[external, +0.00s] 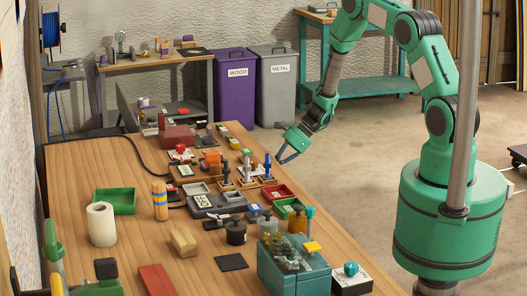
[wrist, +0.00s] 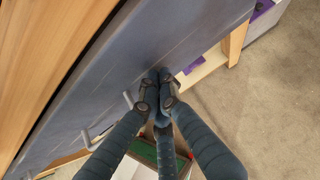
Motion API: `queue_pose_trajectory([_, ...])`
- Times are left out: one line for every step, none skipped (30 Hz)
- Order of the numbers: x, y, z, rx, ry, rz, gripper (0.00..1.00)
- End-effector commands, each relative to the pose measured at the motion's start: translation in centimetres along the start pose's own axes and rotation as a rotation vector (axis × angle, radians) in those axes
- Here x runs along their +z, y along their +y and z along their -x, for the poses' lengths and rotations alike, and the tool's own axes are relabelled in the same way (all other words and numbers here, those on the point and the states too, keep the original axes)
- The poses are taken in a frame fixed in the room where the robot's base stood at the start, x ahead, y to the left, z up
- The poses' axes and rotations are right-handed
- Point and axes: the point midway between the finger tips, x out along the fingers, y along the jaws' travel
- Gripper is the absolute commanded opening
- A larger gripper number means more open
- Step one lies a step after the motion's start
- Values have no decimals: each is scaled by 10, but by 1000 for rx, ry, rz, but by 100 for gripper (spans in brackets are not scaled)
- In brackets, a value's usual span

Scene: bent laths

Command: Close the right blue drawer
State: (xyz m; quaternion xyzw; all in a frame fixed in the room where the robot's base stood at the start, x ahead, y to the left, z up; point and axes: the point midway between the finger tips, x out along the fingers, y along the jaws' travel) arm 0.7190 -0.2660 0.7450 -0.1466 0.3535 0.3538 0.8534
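In the wrist view a long blue-grey drawer front (wrist: 95,90) runs diagonally under the wooden table edge. Small bar handles stick out from it, one at the lower left (wrist: 86,138) and one just left of my fingers (wrist: 128,99). My gripper (wrist: 159,76) has its fingertips together with nothing visible between them, at or very near this blue-grey front. I cannot tell if they touch it. In the external view my gripper (external: 283,158) is beside the table's right edge, and the drawer fronts are hidden there. How far any drawer stands out is unclear.
The wooden table (external: 75,170) carries many tools, trays and blocks. A box-like thing with green and red parts (wrist: 182,163) is partly hidden behind my fingers. Purple (external: 235,85) and grey (external: 275,85) bins stand behind.

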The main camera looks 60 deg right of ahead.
Motion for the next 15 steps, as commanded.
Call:
queue_pose_trajectory([6, 0, -8, 1, -1, 2, 0])
queue_pose_trajectory([10, 0, -11, 1, -1, 2, 0])
queue_pose_trajectory([14, 0, -15, 1, -1, 1, 0])
queue_pose_trajectory([16, 0, -17, 1, -1, 1, 0])
queue_pose_trajectory([18, 0, -19, 1, 0, 0, 0])
queue_pose_trajectory([20, 0, -21, 1, 0, 0, 0])
queue_pose_trajectory([22, 0, -23, 1, 0, 0, 0])
queue_pose_trajectory([23, 0, -24, 1, 0, 0, 0])
queue_pose_trajectory([25, 0, -25, 1, 0, 0, 0])
queue_pose_trajectory([25, 0, -26, 0, 0, 0, 0])
queue_pose_trajectory([26, 0, -26, 0, 0, 0, 0])
queue_pose_trajectory([26, 0, -27, 0, 0, 0, 0])
queue_pose_trajectory([27, 0, -27, 0, 0, 0, 0])
queue_pose_trajectory([27, 0, -27, 0, 0, 0, 0])
queue_pose_trajectory([27, 0, -27, 0, -1, 0, 0])
